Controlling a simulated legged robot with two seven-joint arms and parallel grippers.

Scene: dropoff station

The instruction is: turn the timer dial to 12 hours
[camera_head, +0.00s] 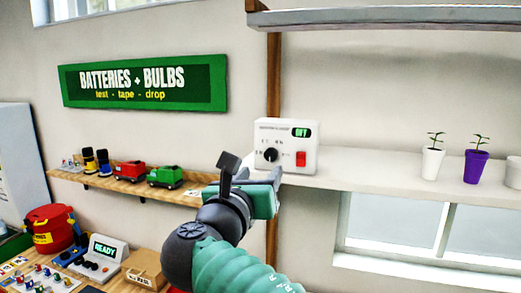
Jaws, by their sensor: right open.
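The white timer box (287,160) stands on the white shelf in the middle of the view. Its black round dial (270,155) is at the lower left of its face, with small marks around it too small to read. A red switch (300,159) sits below the display. My right gripper (252,170) is open and empty, just below and left of the dial, and seems apart from it. It covers the timer's lower left corner. My left gripper is out of view.
The white shelf (380,180) carries a white pot (432,163) and a purple pot (476,167) to the right. A wooden shelf (105,183) at left holds toy trucks. An upper shelf (380,17) hangs above. A console (98,255) reading READY stands on the lower bench.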

